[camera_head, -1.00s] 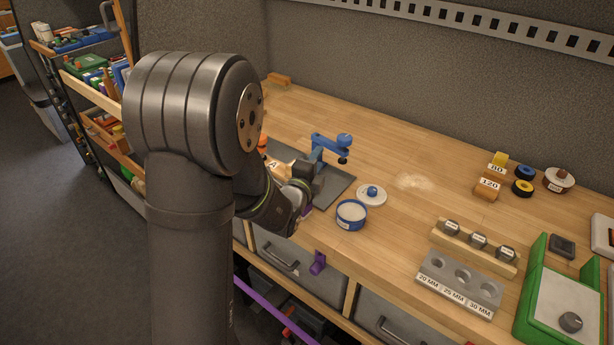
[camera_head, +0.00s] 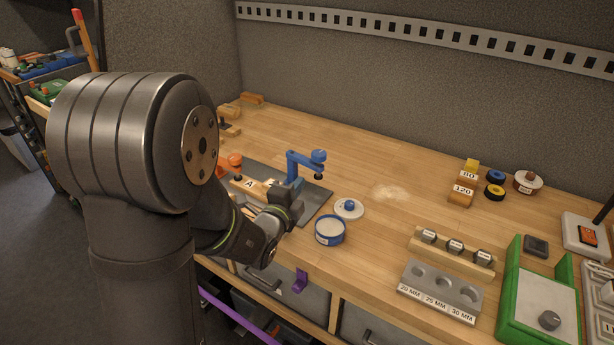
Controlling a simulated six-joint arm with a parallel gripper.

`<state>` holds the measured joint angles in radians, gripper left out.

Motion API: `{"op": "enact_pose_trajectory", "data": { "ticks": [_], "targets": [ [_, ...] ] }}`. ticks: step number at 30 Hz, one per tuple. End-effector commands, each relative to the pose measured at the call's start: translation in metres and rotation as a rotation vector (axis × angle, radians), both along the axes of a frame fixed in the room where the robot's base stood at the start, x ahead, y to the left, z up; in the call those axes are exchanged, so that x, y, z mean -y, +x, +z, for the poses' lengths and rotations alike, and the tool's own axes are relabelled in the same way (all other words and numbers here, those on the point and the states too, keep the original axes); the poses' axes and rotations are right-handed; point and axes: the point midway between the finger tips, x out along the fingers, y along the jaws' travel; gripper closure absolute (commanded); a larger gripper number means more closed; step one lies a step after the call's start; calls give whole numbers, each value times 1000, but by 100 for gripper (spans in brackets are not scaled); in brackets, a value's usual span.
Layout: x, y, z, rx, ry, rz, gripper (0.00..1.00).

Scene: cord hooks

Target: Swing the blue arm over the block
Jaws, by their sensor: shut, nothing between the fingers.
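The blue arm (camera_head: 305,159) sits on a blue post on a dark grey plate (camera_head: 316,202). It points right, away from the block, and its knobbed end with a dark tip hangs over the plate's right side. The wooden block marked A (camera_head: 249,184) lies on the plate left of the blue post, partly hidden by my arm. An orange arm (camera_head: 231,161) stands at the block's left end, its tip at or above the block. My gripper (camera_head: 286,198) is shut and empty, in front of the blue post. Its fingertips are hard to make out, so contact cannot be told.
A blue-rimmed tin (camera_head: 330,231) and a white lid with a blue knob (camera_head: 349,208) stand close right of the plate. Farther right are a grey holed block (camera_head: 440,290), a rack of weights (camera_head: 452,255) and a green-framed device (camera_head: 540,300). The bench behind the plate is clear.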

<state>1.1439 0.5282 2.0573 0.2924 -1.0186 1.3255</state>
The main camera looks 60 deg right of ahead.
Motion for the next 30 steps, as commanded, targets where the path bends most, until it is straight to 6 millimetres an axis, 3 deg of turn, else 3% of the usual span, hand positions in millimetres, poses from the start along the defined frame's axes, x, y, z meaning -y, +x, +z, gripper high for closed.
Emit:
{"op": "enact_pose_trajectory", "data": {
  "ticks": [6,10,15,21,25,30],
  "targets": [
    [104,-71,47,-238,42,-201,100],
    [155,-102,44,-318,178,-213,100],
    [197,-118,28,-330,329,-136,100],
    [237,-129,22,-317,437,23,100],
    [261,-135,29,-300,462,178,100],
    [282,-144,55,-288,406,411,100]
  ]
}}
